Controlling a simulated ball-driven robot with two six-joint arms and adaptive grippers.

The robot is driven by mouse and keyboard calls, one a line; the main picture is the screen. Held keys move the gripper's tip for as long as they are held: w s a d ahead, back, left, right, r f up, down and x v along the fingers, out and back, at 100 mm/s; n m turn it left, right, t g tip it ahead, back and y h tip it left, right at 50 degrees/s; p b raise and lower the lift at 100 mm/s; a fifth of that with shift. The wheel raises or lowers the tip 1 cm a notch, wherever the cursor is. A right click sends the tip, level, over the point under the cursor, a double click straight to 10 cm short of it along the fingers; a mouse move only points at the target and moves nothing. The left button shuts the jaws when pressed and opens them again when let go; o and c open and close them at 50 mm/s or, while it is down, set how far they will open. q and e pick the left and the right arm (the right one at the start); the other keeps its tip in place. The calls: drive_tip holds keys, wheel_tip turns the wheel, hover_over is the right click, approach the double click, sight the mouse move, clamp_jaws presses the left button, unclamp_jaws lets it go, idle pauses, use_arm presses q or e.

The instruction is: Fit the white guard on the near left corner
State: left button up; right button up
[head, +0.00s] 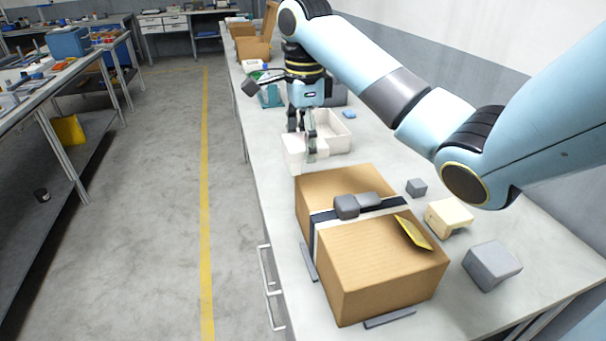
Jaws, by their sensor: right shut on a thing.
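A cardboard box (385,255) with a dark strap (385,212) around it stands on the bench. My right gripper (302,135) is beyond the box's far left side, above the bench. It is shut on the white guard (296,156), a pale angled piece that hangs from the fingers and is partly hidden by them. The guard is apart from the box's near left corner. A yellow guard (412,233) lies tilted on the box top toward the right edge. My left gripper is not in view.
A white tray (338,137) stands behind the gripper. A dark grey piece (357,204) sits on the strap. A cream block (449,217), a grey block (492,264) and a small grey cube (416,187) lie right of the box. Grey strips flank the box's base.

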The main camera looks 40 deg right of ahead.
sight(302, 133)
drive_tip(key=shift+w+d+f, duration=0.35)
drive_tip(key=shift+w+d, duration=0.1)
drive_tip(key=shift+w, duration=0.15)
drive_tip(key=shift+w+d+f, duration=0.35)
drive_tip(key=shift+w+d, duration=0.05)
drive_tip(key=shift+w, duration=0.15)
drive_tip(key=shift+f+p, duration=0.5)
drive_tip(key=shift+f, duration=1.5)
drive_tip(key=shift+f, duration=0.1)
drive_tip(key=shift+f+p, duration=0.3)
drive_tip(key=shift+f, duration=0.2)
drive_tip(key=o, duration=1.2)
drive_tip(key=shift+c, duration=0.2)
